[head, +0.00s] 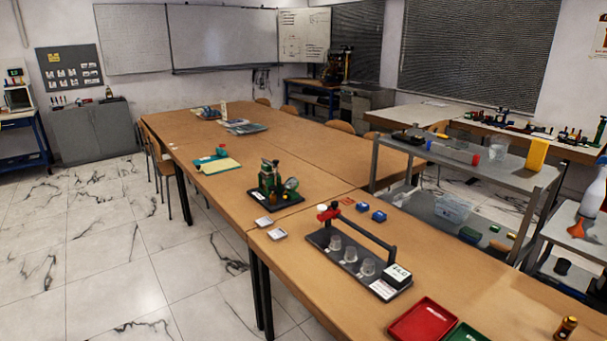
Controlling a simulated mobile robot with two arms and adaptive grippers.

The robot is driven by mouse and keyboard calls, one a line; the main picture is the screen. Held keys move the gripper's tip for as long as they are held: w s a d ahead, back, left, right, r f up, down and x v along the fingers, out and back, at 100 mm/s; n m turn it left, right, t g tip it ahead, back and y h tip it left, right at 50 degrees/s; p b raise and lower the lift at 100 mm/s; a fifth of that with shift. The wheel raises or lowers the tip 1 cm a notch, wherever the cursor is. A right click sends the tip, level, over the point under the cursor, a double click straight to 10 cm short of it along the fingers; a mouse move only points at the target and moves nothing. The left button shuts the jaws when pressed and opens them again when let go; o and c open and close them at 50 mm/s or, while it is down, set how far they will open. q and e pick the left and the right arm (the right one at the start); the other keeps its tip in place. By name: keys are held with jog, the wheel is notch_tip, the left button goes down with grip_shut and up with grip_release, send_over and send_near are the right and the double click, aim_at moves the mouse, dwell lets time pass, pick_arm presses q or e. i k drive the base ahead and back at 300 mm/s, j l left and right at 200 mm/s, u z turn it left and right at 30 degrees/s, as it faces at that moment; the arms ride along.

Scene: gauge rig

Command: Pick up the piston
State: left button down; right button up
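A small brass-coloured cylindrical piece (565,328) stands on the wooden table at the bottom right of the head view; it may be the piston, but I cannot tell for certain. A green device with a round gauge (275,187) sits on a black tray further back on the same table. Nearer, a dark rig (352,262) holds several clear cups, a red part at its left end and a white digital display (397,277) at its right. Neither of my grippers shows in this view.
A red tray (422,322) and a green tray (466,333) lie near the front edge. A grey shelf cart (470,172) stands at the right. Open tiled floor is at the left.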

aim_at(350, 252)
jog(key=i+z, duration=0.1)
jog(key=z, duration=0.65)
jog(key=i+j+z, duration=0.3)
jog(key=j+z, duration=0.35)
jog(key=i+j+z, duration=0.1)
jog(key=j+z, duration=0.2)
jog(key=j, duration=0.2)
